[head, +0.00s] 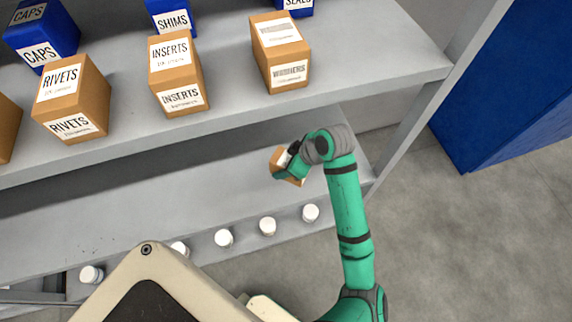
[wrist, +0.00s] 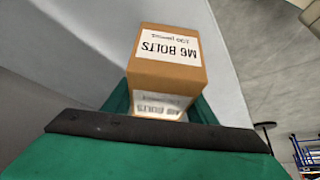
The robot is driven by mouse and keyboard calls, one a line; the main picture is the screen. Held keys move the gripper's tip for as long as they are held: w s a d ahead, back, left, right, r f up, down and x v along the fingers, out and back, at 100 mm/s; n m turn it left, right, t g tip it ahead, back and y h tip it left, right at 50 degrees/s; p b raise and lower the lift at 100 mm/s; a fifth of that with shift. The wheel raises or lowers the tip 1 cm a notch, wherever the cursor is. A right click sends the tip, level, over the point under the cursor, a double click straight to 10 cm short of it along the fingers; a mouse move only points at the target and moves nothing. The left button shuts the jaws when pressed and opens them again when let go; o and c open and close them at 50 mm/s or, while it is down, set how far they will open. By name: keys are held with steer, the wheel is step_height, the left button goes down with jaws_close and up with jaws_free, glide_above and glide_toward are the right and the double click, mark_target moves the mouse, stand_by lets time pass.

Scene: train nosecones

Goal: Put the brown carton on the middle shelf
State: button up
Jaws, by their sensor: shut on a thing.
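The brown carton (head: 279,160) is small and partly hidden by my gripper (head: 287,170) in the head view. In the wrist view the carton (wrist: 165,75) carries white labels reading "M6 BOLTS", upside down there. My gripper (wrist: 160,103) is shut on it, with green fingers on both sides. The carton shows in front of the lower visible shelf (head: 200,190), near that shelf's right end. I cannot tell whether it touches the shelf. Above it is a shelf (head: 360,65) with several cartons.
A "WASHERS"-like carton (head: 290,60) and an INSERTS carton (head: 180,75) stand above. A grey post (head: 410,130) and blue cabinet (head: 500,90) are at right.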

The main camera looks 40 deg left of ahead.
steer(key=w+f, duration=0.1)
steer(key=w+a+f, duration=0.1)
steer(key=f, duration=0.1)
steer(key=w+f, duration=0.1)
steer(key=shift+a+f, duration=0.2)
steer(key=shift+a, duration=0.15)
steer(key=shift+w+f, duration=0.1)
steer(key=shift+f, duration=1.45)
steer(key=shift+f, duration=0.35)
